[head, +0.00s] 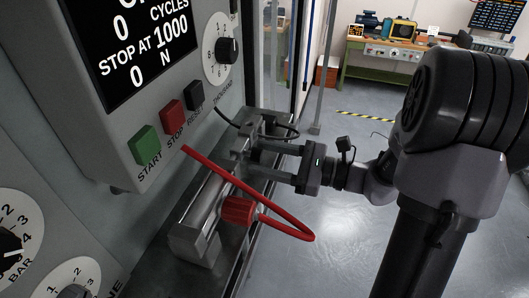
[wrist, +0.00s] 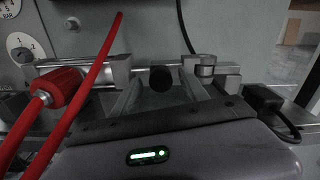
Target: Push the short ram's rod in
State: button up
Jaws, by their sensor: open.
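A metal fixture lies along the bench edge below the control panel. It has a long grey block (head: 195,238) at its near end and smaller metal blocks at its far end. In the wrist view a metal block (wrist: 115,75) stands left of a dark round end (wrist: 160,79), with a metal clamp-like piece (wrist: 204,66) to the right. I cannot tell for sure which part is the short ram's rod. My gripper (head: 254,160) is open and reaches toward the far end of the fixture. Its fingers (wrist: 160,95) stand either side of the dark round end; contact is unclear.
A red hose (head: 285,222) loops out over the floor side from a red ribbed fitting (head: 238,209). Black cables run near the gripper. The control panel has a green START button (head: 147,144) and a red STOP button (head: 173,117). A green workbench (head: 390,50) stands far behind.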

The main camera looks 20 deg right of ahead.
jog(key=shift+w, duration=0.25)
jog(key=shift+s, duration=0.1)
grip_shut()
dwell(1.2)
